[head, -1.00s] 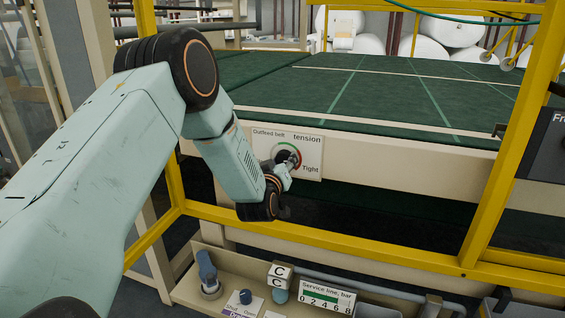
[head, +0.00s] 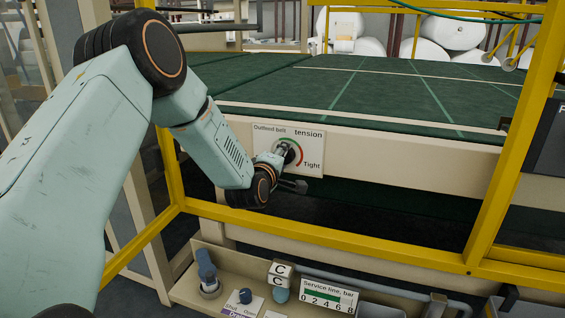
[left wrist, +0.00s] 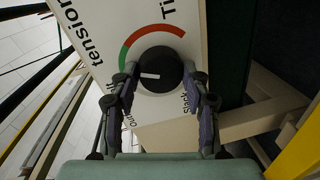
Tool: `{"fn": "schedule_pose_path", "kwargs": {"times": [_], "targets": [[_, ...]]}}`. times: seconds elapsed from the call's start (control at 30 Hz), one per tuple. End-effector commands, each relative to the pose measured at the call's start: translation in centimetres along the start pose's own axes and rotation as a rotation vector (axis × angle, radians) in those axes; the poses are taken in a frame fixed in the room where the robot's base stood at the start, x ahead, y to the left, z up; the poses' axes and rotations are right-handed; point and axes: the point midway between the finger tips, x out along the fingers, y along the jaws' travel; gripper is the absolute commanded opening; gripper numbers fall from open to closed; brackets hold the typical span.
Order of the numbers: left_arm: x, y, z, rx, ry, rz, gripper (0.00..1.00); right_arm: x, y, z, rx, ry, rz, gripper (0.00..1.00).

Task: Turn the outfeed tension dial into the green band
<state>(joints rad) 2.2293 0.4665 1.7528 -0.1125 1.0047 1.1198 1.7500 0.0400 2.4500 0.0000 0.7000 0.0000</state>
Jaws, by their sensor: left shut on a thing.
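The outfeed tension dial (left wrist: 158,68) is a round black knob with a white pointer line. It sits on a white plate (head: 312,143) on the front of the belt machine, marked "Outfeed belt tension" and "Tight". A green and red arc (left wrist: 152,32) curves around it. My left gripper (head: 284,151) is shut on the knob, with a finger on each side of it in the left wrist view (left wrist: 158,80). There the pointer points left, close to the lower visible end of the green; a finger partly hides that area. My right gripper is out of view.
A yellow guard frame (head: 350,241) runs below and beside the dial. The green belt (head: 390,95) lies above it.

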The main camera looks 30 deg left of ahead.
Motion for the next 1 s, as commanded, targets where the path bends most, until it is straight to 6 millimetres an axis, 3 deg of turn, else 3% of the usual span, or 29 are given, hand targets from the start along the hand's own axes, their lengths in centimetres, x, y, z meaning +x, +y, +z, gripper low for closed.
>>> {"fn": "schedule_pose_path", "kwargs": {"times": [0.4, 1.0], "targets": [[0.0, 0.0, 0.0, -0.220, -0.028, 0.005, 0.15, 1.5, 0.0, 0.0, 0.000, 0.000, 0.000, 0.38], [0.0, 0.1, -0.1, -0.266, -0.032, 0.006, 0.15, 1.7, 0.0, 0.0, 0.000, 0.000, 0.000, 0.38]]}}
